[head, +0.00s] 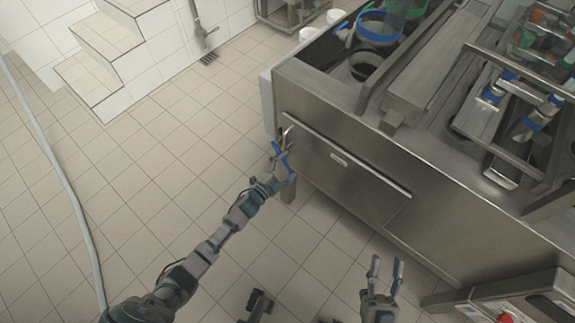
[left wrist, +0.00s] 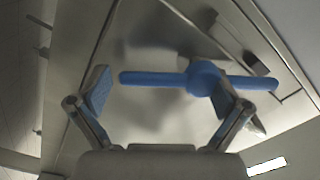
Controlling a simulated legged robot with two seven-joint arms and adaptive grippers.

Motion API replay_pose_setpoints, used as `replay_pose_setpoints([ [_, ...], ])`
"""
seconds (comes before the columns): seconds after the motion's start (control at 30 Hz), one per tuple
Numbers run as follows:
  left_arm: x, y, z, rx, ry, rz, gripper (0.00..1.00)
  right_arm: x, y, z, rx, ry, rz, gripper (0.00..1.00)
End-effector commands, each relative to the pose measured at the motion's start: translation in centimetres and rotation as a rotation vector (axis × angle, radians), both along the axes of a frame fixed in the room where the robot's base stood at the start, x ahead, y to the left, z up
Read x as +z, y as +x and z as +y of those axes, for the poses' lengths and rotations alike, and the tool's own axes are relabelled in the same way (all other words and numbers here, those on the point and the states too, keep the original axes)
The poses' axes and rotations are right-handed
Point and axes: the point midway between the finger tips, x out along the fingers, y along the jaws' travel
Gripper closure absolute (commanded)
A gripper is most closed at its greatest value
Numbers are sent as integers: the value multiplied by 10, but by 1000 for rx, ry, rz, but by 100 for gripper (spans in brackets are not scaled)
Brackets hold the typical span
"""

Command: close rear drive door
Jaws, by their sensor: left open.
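The door (head: 345,183) is a steel panel on the machine's front, with a bright top edge and a small white label. I cannot tell whether it is fully flush. A blue handle (head: 281,160) is at its left end. In the left wrist view the blue handle (left wrist: 155,78) is a bar with a round hub, lying across the space beyond the fingers. My left gripper (head: 281,172) is open at the handle, and its fingers (left wrist: 160,100) are apart; the right finger overlaps the hub. Contact is unclear. My right gripper (head: 386,268) is open and empty, low in front of the machine.
The steel machine (head: 450,215) fills the right side, with blue and green parts on top. A control box with a red button (head: 505,316) is at the lower right. Tiled steps (head: 105,50) stand at upper left.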

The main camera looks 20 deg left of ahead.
Motion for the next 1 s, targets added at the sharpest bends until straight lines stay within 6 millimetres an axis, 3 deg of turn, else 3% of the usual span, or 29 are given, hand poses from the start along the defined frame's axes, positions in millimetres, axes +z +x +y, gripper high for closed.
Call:
replay_pose_setpoints([
  [0.23, -1, -13, 5, 1, 0, 1, 0, 2, -2, 0, 1, 2, -6, 60],
  [0.7, -2, -101, 35, 0, 0, 2, 0, 2, -2, 0, 0, 2, -4, 60],
  [1.0, -1, -113, 40, 0, 0, 2, 0, 2, -1, 0, 0, 2, -4, 60],
])
